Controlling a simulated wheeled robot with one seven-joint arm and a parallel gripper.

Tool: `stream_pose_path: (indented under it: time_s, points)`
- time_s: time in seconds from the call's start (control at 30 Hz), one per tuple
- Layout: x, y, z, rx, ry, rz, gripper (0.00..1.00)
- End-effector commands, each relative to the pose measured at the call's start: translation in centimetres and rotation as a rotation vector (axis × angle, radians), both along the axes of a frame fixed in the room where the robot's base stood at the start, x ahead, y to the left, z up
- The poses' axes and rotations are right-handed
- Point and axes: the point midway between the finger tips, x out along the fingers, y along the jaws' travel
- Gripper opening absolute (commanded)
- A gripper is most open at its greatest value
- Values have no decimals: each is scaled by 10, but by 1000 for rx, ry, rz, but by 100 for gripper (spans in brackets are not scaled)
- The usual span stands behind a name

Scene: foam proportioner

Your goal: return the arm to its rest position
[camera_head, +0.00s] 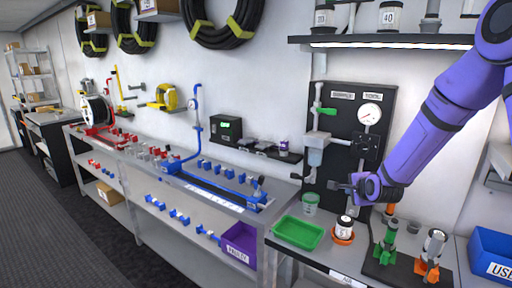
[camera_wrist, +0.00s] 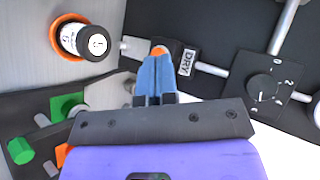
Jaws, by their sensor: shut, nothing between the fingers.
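My purple arm (camera_head: 440,112) reaches in from the upper right in the head view. My gripper (camera_head: 334,185) is at its lower end, pointing left in front of the black panel with the gauge (camera_head: 370,113). In the wrist view the two fingers of my gripper (camera_wrist: 157,65) lie together, shut and empty. Their tips overlap an orange-tipped fitting (camera_wrist: 158,50) beside a DRY label (camera_wrist: 185,63); I cannot tell whether they touch it.
Green and orange fittings (camera_head: 385,250) are at the right, by a blue bin (camera_head: 492,255). A lit shelf (camera_head: 385,42) hangs above.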

Motion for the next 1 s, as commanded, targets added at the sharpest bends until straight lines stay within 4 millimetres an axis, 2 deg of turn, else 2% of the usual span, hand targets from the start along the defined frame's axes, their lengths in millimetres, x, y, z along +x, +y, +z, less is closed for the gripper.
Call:
stream_pose_path:
  time_s: [0.03, 0.1, 0.27, 0.5, 0.8, 1.0]
  points:
    - [-8, 2, 18, -57, 11, 31, 0]
    - [-19, 4, 36, -134, 35, 75, 0]
    - [-50, 8, 76, -302, 95, 174, 0]
    - [-108, 12, 129, -524, 182, 325, 0]
    - [-195, 16, 181, -752, 282, 531, 0]
    - [-260, 18, 204, -870, 338, 686, 0]
